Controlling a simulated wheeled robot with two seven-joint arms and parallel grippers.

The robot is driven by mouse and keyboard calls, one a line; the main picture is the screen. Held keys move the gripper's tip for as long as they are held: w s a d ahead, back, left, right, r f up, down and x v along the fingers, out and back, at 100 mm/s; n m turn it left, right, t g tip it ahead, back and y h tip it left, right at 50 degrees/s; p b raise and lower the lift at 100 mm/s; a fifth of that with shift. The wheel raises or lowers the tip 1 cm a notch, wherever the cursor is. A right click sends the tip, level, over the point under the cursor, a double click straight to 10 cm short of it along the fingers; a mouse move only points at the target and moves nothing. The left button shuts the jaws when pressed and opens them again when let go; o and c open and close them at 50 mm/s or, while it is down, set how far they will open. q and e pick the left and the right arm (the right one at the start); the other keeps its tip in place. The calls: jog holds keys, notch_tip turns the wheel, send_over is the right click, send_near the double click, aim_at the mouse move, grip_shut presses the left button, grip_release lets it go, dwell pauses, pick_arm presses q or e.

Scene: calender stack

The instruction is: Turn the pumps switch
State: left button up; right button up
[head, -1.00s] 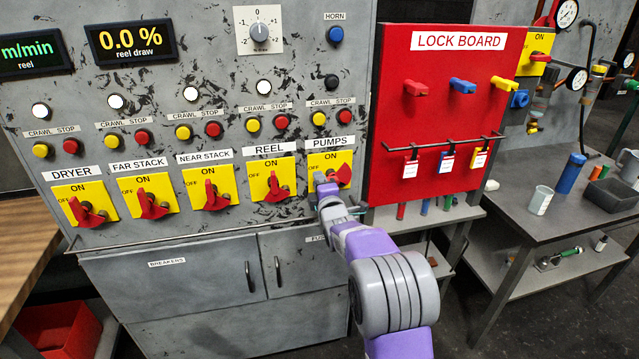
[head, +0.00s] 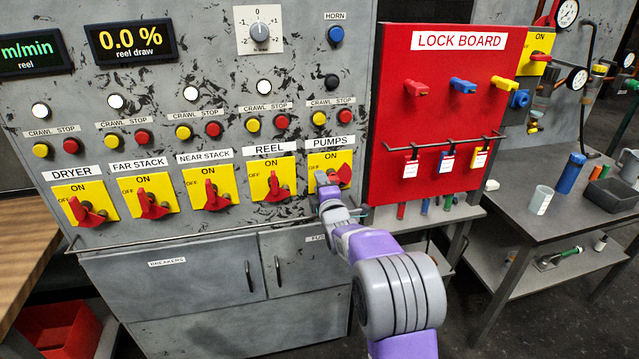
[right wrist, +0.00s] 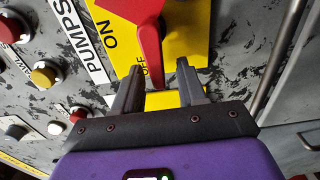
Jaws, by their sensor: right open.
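The pumps switch is a yellow plate (head: 341,158) with a red handle (head: 342,176), under the PUMPS label (head: 331,143) on the grey panel. My right gripper (head: 321,184) is at this switch and covers part of it. In the right wrist view, the red handle (right wrist: 146,40) points toward the OFF mark on the yellow plate (right wrist: 189,28). My right gripper (right wrist: 159,68) is open, one finger on each side of the handle's tip. I cannot tell whether either finger touches it. My left gripper is not in view.
The reel switch (head: 277,184) and several like it are in a row to the left. Crawl and stop buttons (head: 345,116) are above. A rail (head: 200,234) runs below the switches. The red lock board (head: 430,130) stands close on the right.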

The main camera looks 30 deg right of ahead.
jog(key=p+v, duration=0.1)
jog(key=v, duration=0.5)
jog(key=shift+s, duration=0.25)
jog(key=shift+a, duration=0.15)
jog(key=s+a+f+m+g+y+p, duration=0.1)
jog(key=s+a+f+m+g, duration=0.25)
jog(key=f, duration=0.65)
jog(key=s+a+f+m+g+y+p, duration=0.1)
jog(key=s+a+f+m+g+y, duration=0.2)
jog(key=f, duration=0.7)
jog(key=s+a+f+m+g+p, duration=0.1)
jog(key=s+a+f+m+g, duration=0.25)
jog(key=f, duration=0.65)
jog(key=s+a+f+m+g+y+p, duration=0.1)
jog(key=s+a+f+m+g+y, duration=0.1)
jog(key=s+a, duration=0.5)
jog(key=s+a+f+m+g+y+p, duration=0.1)
jog(key=s+a+f+m+g, duration=0.4)
jog(key=s, duration=1)
jog(key=shift+s+a+f+m+y, duration=0.4)
jog(key=shift+a+f+m+y, duration=0.2)
jog(key=shift+a+f, duration=0.5)
jog(key=shift+r, duration=0.1)
